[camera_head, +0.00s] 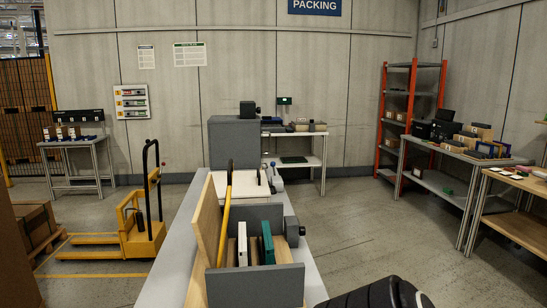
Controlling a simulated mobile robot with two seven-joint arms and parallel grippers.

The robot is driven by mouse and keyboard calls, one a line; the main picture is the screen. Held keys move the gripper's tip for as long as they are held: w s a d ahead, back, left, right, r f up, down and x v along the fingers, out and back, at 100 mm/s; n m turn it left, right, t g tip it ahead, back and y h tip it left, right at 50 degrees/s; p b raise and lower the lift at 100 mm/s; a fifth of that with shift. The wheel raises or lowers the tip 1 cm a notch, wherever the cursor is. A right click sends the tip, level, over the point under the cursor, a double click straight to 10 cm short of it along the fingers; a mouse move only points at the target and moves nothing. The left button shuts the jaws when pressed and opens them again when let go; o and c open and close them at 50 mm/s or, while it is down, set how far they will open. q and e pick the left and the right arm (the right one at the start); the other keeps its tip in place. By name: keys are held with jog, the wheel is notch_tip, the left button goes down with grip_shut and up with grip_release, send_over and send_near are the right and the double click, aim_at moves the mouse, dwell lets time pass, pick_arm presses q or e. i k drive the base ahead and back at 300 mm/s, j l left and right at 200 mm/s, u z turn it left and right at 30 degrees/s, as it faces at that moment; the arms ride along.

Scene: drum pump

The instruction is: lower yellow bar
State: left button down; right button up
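The yellow bar (225,222) is a long, thin bar standing steeply, slightly tilted, with a dark upper end. Its lower end goes down among upright boards in a box-like holder with grey end panels (256,286) and a wooden side (207,222). I cannot tell whether the bar is fixed to the holder, and its lowest end is hard to make out. Neither of my grippers can be made out in the head view. A dark rounded piece at the bottom right looks like part of my arm.
A white panel (242,244) and a green panel (268,243) stand beside the bar. The holder is on a long grey bench (172,278). A yellow pallet truck (141,232) stands left. Loaded tables and a red-framed shelf (411,108) are right. The floor between is clear.

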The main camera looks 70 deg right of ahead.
aim_at(230, 171)
jog(key=z, duration=1.3)
